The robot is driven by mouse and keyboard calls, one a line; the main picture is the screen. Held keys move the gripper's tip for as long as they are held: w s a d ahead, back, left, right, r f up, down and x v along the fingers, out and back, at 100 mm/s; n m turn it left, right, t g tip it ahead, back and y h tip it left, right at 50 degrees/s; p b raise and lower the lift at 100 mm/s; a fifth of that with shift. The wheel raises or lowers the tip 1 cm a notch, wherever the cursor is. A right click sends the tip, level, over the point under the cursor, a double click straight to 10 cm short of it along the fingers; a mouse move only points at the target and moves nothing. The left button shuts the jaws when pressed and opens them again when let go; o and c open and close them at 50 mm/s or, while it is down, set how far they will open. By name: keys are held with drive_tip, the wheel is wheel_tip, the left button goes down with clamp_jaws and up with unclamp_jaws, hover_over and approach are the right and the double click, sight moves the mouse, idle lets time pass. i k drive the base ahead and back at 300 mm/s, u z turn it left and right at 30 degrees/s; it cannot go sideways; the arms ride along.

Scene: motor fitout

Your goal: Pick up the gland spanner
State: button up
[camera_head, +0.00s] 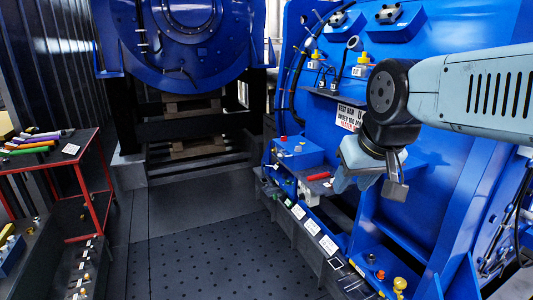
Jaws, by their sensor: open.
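I cannot tell for sure which thing is the gland spanner. A small tool with a red handle (318,176) lies on the ledge of the blue machine, left of my gripper. Several tools with coloured handles (36,142) lie on the red-framed cart at the far left. My gripper (372,184) hangs from the arm at the right, in front of the blue machine panel. It is open, and I see nothing held in it. It is apart from the red-handled tool.
The blue machine (440,190) fills the right side. A row of white labels (312,226) and small fittings runs along its lower ledge. A blue box (298,152) stands behind the red-handled tool. The dark perforated floor (215,265) is clear between the red cart (98,185) and the machine.

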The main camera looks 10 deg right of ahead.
sight(328, 173)
drive_tip(key=u, duration=0.7)
drive_tip(key=i, duration=5.15)
drive_tip(key=z, duration=0.2)
